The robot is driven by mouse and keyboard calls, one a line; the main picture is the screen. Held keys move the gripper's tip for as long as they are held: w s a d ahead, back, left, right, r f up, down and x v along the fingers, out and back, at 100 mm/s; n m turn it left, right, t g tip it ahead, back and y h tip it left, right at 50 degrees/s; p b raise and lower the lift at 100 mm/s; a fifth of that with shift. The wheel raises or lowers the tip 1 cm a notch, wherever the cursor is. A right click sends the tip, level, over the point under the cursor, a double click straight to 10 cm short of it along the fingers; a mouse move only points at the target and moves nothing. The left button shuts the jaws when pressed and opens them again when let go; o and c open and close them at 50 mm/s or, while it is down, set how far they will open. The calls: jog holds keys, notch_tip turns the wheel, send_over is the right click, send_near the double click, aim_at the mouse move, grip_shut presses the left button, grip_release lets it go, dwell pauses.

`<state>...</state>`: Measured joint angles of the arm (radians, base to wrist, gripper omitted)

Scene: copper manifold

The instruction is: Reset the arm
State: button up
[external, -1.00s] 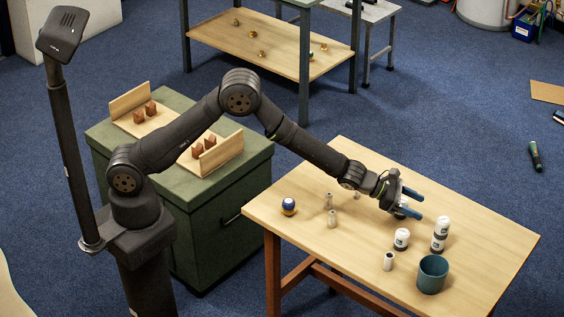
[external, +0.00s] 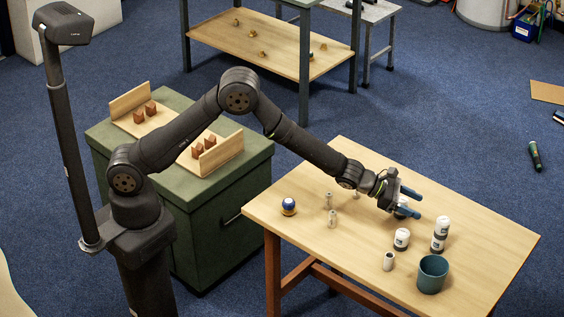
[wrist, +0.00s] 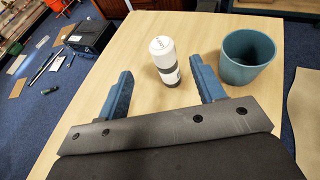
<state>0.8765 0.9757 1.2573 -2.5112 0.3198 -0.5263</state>
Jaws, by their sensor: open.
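My gripper (external: 416,203) is above the wooden table (external: 310,239), its two blue fingers spread apart with nothing between them. In the wrist view my gripper (wrist: 162,92) shows the open fingers either side of a stacked white and grey canister (wrist: 165,60), which stands farther off. That canister (external: 440,234) also shows to the right of the gripper in the external view. A white object, partly hidden, is just under the gripper.
A teal cup (external: 432,274), a short white canister (external: 401,239) and a small white cylinder (external: 389,261) stand near the front. A blue and white ball (external: 288,206) and several metal fittings (external: 331,218) stand left. A green cabinet (external: 235,178) is behind.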

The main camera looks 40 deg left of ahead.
aim_at(445, 220)
jog(key=x, duration=1.1)
jog(key=shift+r, duration=0.1)
jog(key=shift+w+d, duration=0.1)
jog(key=shift+d, duration=0.05)
